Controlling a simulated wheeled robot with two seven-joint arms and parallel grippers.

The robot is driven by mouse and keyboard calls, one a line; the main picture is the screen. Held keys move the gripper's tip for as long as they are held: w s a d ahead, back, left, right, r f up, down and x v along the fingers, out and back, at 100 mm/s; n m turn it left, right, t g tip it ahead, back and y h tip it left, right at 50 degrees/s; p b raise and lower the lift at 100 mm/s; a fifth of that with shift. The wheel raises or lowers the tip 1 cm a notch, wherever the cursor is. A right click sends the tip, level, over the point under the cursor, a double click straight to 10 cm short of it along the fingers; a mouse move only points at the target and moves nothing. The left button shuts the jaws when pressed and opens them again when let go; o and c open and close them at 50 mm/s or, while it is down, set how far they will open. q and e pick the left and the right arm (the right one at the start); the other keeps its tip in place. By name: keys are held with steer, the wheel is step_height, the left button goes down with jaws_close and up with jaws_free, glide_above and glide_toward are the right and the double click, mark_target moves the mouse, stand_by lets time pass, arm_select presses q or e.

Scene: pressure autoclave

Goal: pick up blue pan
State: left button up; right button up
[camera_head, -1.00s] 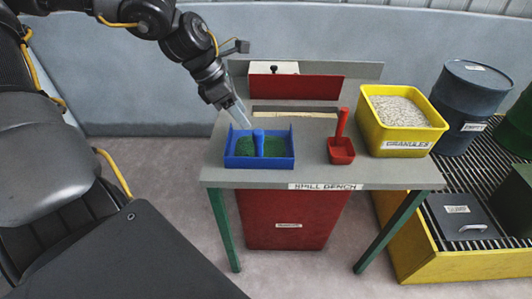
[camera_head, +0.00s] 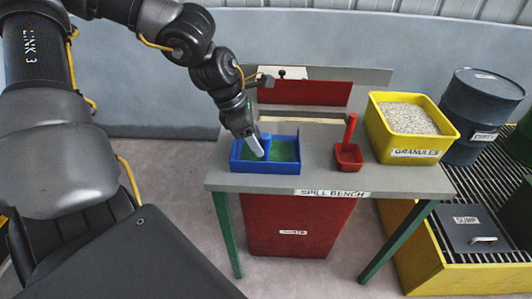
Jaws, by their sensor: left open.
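The blue pan (camera_head: 267,167) sits on the left part of the grey bench labelled SPILL BENCH (camera_head: 325,182). The gripper is open. My right gripper is not in view.
A red scoop (camera_head: 348,157) with an upright handle stands right of the pan. A yellow bin of granules (camera_head: 409,154) stands at the bench's right end. A red box (camera_head: 303,94) is at the back. A blue drum (camera_head: 481,107) and sump grating (camera_head: 487,205) lie right.

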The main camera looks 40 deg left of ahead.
mark_target(265, 149)
arm_select(q)
steer(key=x, duration=0.4)
steer(key=shift+w+d, duration=0.1)
steer(key=shift+w, duration=0.15)
steer(key=shift+w+d+f, duration=0.1)
steer(key=shift+f, duration=0.2)
steer(key=c, duration=1.1)
jaws_close()
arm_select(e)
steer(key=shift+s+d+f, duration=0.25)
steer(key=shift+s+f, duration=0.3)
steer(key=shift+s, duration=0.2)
